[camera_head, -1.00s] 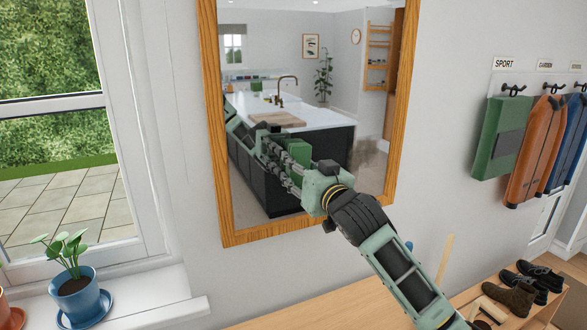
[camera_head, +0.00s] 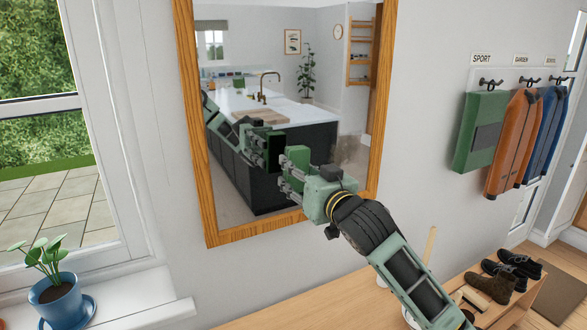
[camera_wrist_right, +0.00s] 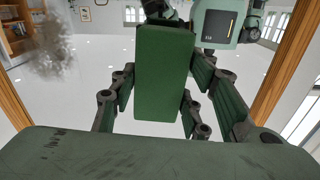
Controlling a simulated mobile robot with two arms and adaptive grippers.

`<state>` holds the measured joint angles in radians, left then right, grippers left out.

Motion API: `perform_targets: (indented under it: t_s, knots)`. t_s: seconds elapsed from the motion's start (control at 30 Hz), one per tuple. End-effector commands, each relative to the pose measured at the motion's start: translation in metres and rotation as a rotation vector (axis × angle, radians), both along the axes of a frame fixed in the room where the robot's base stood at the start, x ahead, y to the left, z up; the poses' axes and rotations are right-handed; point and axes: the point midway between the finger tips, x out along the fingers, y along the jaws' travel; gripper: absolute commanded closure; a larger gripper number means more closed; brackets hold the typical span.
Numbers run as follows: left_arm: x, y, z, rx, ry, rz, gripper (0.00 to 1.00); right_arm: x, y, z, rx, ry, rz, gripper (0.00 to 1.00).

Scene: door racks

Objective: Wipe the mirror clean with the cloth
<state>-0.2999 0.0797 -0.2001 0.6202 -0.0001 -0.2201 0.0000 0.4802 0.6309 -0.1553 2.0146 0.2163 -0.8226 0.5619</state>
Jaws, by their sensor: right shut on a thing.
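The mirror (camera_head: 225,180) hangs on the wall in a wooden frame. A grey smudge (camera_head: 347,148) lies on its right side, right of my gripper; the smudge also shows at upper left in the wrist view (camera_wrist_right: 52,48). My right gripper (camera_head: 292,172) is shut on the cloth (camera_head: 297,154), a green block-like pad, in front of the mirror's lower middle. The cloth also shows between the fingers in the wrist view (camera_wrist_right: 165,75). A gap shows between the cloth and its reflection, so it appears apart from the glass. My left gripper is not in view.
A potted plant (camera_head: 55,290) stands on the windowsill at left. A wooden bench (camera_head: 300,305) runs below the mirror, with shoes (camera_head: 495,283) at its right. Jackets (camera_head: 515,140) and a green bag (camera_head: 480,130) hang on hooks at right.

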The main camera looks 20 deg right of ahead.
Motion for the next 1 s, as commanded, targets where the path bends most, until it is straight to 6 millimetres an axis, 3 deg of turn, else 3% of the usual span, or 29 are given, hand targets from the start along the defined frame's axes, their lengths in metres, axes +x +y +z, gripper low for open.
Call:
perform_targets:
  t_s: [0.2, 0.57, 1.0]
  knots:
    - [0.000, 0.000, 0.000, 0.000, 0.000, 0.000, 0.60, -0.015, 0.000, 0.001, 0.000, -0.001, 0.001, 0.78]
    - [0.000, 0.000, 0.000, 0.000, 0.000, 0.000, 0.60, -0.018, 0.000, 0.000, 0.000, 0.000, 0.001, 0.78]
    - [0.000, 0.000, 0.000, 0.000, 0.000, 0.000, 0.60, -0.046, -0.001, 0.001, 0.000, -0.001, 0.001, 0.78]
